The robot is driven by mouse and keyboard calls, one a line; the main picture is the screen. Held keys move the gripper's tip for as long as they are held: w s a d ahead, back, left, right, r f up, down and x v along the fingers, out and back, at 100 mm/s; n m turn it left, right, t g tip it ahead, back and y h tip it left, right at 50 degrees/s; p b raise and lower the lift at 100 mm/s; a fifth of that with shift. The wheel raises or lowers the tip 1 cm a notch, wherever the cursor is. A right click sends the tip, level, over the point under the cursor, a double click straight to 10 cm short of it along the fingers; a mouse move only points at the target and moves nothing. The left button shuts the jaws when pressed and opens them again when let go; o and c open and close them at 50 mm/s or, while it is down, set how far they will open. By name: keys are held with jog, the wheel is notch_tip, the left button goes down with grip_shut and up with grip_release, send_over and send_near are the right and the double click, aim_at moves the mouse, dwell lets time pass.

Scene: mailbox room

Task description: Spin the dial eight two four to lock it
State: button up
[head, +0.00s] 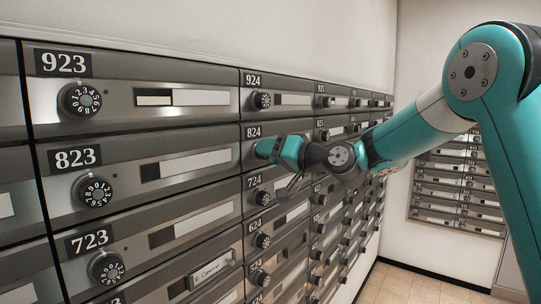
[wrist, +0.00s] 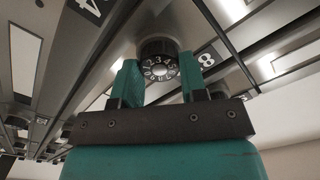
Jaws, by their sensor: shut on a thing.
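The mailbox door labelled 824 (head: 254,131) is in the second column of the head view. Its dial is hidden there behind my gripper (head: 268,151), which reaches in from the right. In the wrist view the round black dial (wrist: 158,66) with white numbers sits between the two teal fingers of my gripper (wrist: 159,78). One finger is on each side of it, and the gripper is shut on the dial. Which number the dial points to is too small to tell.
Dial 924 (head: 262,100) is just above and dial 724 (head: 265,196) just below. Doors 923, 823 (head: 95,191) and 723 stand to the left. A named card (head: 212,270) sits on a lower door. Open floor (head: 410,285) lies at the lower right.

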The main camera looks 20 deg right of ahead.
jog(key=shift+f+m+p, duration=0.15)
jog(key=shift+m+p, duration=3.2)
jog(key=shift+m, duration=3.25)
jog(key=shift+f+m+p, duration=0.1)
jog(key=shift+m+p, duration=3.25)
jog(key=shift+m, duration=3.25)
jog(key=o, duration=0.9)
jog(key=shift+s, duration=0.1)
